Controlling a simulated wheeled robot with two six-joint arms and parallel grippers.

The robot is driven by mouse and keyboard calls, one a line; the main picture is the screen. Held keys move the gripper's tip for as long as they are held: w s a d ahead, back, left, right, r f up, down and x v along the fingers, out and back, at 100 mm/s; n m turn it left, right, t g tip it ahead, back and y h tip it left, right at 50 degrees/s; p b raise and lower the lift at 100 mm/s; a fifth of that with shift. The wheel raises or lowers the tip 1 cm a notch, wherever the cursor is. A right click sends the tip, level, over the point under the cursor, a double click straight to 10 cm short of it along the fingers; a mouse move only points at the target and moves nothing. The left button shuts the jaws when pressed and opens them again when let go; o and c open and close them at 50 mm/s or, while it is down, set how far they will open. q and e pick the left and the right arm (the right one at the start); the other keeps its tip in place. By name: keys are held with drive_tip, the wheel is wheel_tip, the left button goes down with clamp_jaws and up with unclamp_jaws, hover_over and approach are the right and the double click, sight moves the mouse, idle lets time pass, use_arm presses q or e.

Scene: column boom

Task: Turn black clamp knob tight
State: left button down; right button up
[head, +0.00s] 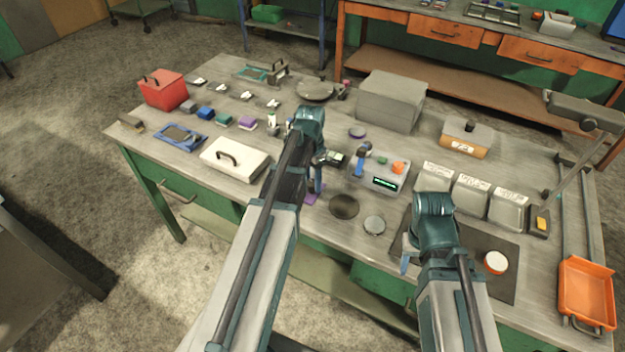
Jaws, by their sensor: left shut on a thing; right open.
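My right gripper (405,260) is open and empty, low over the left part of a dark mat (480,250). A jointed boom with a grey head (585,110) stands at the bench's right side.
A white case (235,160), a red box (162,90) and several small coloured blocks occupy the bench's left side. A large grey box (391,100) stands behind. Several pale bins (470,194) and an orange tray (587,293) are at the right. A round white-topped item (495,262) sits on the mat.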

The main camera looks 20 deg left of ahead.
sight(312, 181)
idle(0.3)
use_arm(q)
drive_tip(key=shift+c, duration=1.8)
unclamp_jaws()
drive_tip(key=shift+r, duration=0.1)
wheel_tip(312, 181, up, 14)
drive_tip(key=p, duration=1.3)
drive_tip(key=shift+a+f+p, duration=0.2)
drive_tip(key=shift+a+p, duration=0.05)
drive_tip(key=shift+p, duration=0.15)
drive_tip(key=shift+w+d, duration=0.1)
drive_tip(key=s+d+f+b, duration=0.2)
drive_tip(key=s+d, duration=0.6)
drive_tip(key=d, duration=0.3)
drive_tip(key=s+d+f+n+y+b, duration=0.1)
drive_tip(key=s+d+f+b, duration=0.1)
drive_tip(key=s+d, duration=0.6)
drive_tip(key=d, duration=0.3)
drive_tip(key=shift+s+y, duration=0.15)
drive_tip(key=shift+y, duration=0.15)
